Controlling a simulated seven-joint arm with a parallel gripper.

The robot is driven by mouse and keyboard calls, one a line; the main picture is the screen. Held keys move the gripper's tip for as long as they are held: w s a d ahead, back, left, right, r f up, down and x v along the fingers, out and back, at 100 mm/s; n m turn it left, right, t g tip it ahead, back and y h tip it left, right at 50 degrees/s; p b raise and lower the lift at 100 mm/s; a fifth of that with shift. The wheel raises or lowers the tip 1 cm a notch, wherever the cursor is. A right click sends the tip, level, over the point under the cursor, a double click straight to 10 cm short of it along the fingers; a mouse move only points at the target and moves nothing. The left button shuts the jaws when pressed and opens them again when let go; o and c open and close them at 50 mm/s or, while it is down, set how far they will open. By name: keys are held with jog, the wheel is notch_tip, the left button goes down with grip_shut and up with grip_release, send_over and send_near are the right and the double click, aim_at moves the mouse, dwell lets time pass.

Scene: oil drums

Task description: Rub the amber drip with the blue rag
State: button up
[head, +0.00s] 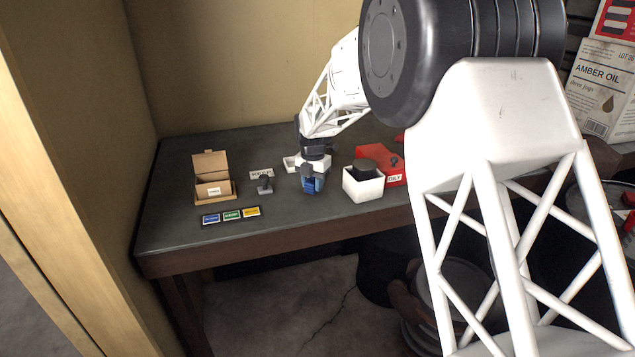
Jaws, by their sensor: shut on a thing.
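My gripper (313,176) points down over the middle of the dark table. It is shut on a blue thing, which looks like the blue rag (310,187), at or just above the table top; I cannot tell if it touches. I cannot make out the amber drip; it may be hidden by my arm, my gripper or the rag.
An open cardboard box (214,191), a small dark stand (265,184) and a strip of coloured labels (231,216) are left. A white open box (362,186) and a red box (390,178) stand close right. The dark table's (180,235) front left is clear.

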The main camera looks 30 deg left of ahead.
aim_at(298, 193)
jog(key=shift+s+a, duration=0.85)
jog(key=shift+s, duration=0.05)
jog(key=shift+s+a+f, duration=0.1)
jog(key=shift+s+a, duration=0.7)
jog(key=shift+a, duration=0.05)
jog(key=shift+s+a, duration=0.2)
jog(key=shift+s, duration=0.05)
notch_tip(298, 193, up, 8)
jog(key=shift+r, duration=0.2)
jog(key=shift+w+d, duration=0.15)
jog(key=shift+w+d+f, duration=0.2)
jog(key=shift+w+d, duration=0.6)
jog(key=shift+d, duration=0.25)
jog(key=shift+w, duration=0.1)
